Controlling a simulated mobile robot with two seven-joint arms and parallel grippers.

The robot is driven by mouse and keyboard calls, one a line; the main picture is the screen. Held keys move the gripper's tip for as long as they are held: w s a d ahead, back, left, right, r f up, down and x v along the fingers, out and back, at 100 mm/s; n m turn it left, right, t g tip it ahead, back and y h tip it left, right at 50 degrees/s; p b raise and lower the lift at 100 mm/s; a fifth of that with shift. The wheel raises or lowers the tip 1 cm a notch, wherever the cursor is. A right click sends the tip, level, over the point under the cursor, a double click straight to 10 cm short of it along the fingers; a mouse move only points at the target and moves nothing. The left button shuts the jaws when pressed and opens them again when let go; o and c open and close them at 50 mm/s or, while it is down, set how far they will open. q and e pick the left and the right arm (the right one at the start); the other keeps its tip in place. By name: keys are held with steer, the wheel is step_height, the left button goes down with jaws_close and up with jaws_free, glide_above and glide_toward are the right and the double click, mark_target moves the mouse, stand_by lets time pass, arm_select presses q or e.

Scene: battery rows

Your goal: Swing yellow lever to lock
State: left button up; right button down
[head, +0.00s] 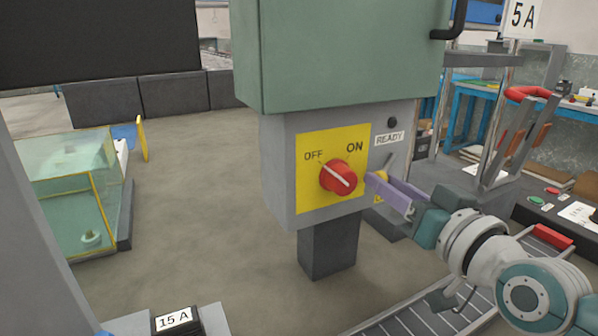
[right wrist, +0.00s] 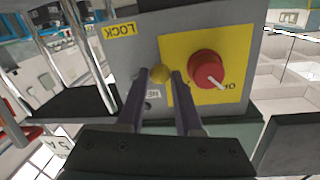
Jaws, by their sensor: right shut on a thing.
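The yellow lever knob (right wrist: 160,73) sits between the fingertips of my right gripper (right wrist: 161,76), which is shut on it. A sliver of the yellow knob (head: 382,176) shows in the head view behind the purple fingers of my right gripper (head: 374,184). The lever is on the grey switch box, right of the yellow switch plate. The yellow LOCK label (right wrist: 117,30) shows in the right wrist view, away from the knob. The READY label (head: 389,138) is above the knob in the head view. Most of the lever shaft is hard to make out. My left gripper is not in view.
A red rotary knob (head: 338,177) sits on the yellow plate (head: 310,194) marked OFF and ON, close left of the fingers. A green cabinet (head: 345,55) overhangs the box. A glass tank (head: 70,190) stands at left. A roller conveyor (head: 420,318) lies below my right arm.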

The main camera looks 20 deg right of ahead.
steer(key=c, duration=0.6)
jaws_free()
steer(key=shift+w, duration=0.1)
steer(key=shift+o, duration=0.2)
steer(key=s+p, duration=0.1)
steer(key=s, duration=0.9)
steer(key=shift+r, duration=0.15)
steer(key=shift+a, duration=0.15)
